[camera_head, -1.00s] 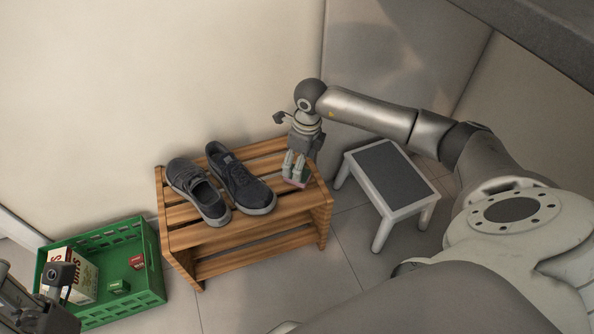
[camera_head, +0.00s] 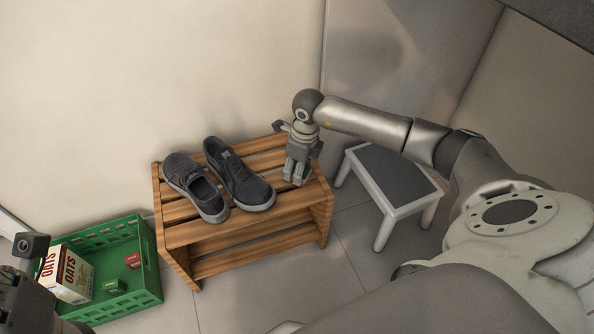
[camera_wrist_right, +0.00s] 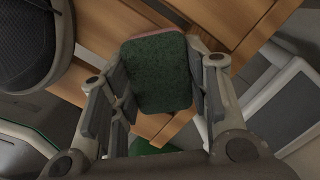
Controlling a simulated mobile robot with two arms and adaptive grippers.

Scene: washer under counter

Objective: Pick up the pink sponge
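The pink sponge (camera_wrist_right: 158,76) shows in the right wrist view with its dark green face toward the camera and a thin pink edge at the top. My right gripper (camera_head: 296,178) points down over the right end of the wooden rack (camera_head: 240,229) in the head view and hides the sponge there. In the right wrist view, the fingers of my right gripper (camera_wrist_right: 160,85) stand on either side of the sponge, close to its edges. Whether they press on it is not clear. My left gripper (camera_head: 30,290) is partly in view at the lower left, away from the sponge.
Two dark shoes (camera_head: 240,180) (camera_head: 193,187) stand on the rack left of my right gripper. A grey-topped step stool (camera_head: 392,180) stands right of the rack. A green crate (camera_head: 150,270) with an oats box (camera_head: 68,275) and small boxes is at the lower left.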

